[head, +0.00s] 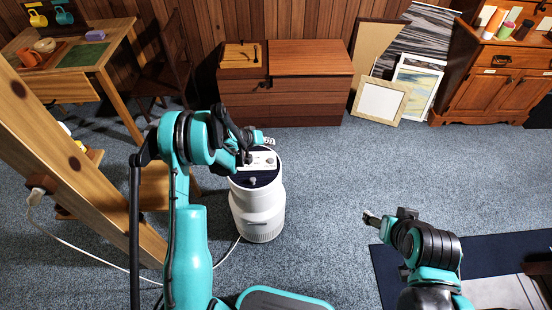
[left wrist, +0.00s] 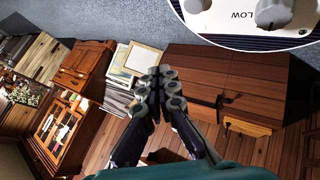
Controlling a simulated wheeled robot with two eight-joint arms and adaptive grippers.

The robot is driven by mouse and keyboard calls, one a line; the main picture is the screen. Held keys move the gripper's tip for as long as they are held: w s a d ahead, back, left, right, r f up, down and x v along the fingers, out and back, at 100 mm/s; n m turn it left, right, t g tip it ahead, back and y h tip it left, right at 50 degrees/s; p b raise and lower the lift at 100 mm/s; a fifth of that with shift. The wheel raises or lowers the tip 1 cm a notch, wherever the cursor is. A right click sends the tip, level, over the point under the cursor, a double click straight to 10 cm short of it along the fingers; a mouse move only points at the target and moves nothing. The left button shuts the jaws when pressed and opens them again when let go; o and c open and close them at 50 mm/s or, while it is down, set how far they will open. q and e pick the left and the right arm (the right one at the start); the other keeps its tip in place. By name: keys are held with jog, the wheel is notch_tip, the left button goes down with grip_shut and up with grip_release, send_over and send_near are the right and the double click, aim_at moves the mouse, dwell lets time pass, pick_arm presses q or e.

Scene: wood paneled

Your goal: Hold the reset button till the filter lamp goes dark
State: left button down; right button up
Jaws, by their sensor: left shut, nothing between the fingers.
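A white cylindrical air purifier (head: 258,215) stands on the carpet in the middle of the head view, with a dark top and a white control panel (head: 262,161). In the left wrist view the panel (left wrist: 245,26) shows at the upper right, with grey knobs and the word LOW. I cannot make out the reset button or the filter lamp. My left gripper (head: 264,139) is shut and empty, above the far side of the purifier's top; its closed fingers (left wrist: 160,88) point away from the panel in the wrist view. My right gripper (head: 371,219) is low at the right, well apart from the purifier.
A wooden chest (head: 310,85) and leaning picture frames (head: 381,101) stand along the panelled wall. A wooden cabinet (head: 490,75) is at the right. A slanted wooden beam (head: 75,170) and a white cord (head: 85,250) lie left of the purifier. Carpet right of the purifier is clear.

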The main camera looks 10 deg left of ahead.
dwell(0.3)
pick_arm(q)
jog(key=b, duration=0.4)
send_over(269, 161)
notch_tip(269, 161, down, 6)
jog(key=shift+d+f, duration=0.1)
jog(key=shift+f, duration=0.05)
jog(key=shift+f+p, duration=0.4)
jog(key=shift+f, duration=0.85)
jog(key=shift+s, duration=0.1)
jog(key=shift+f, duration=0.4)
jog(key=shift+f, duration=0.45)
dwell(1.5)
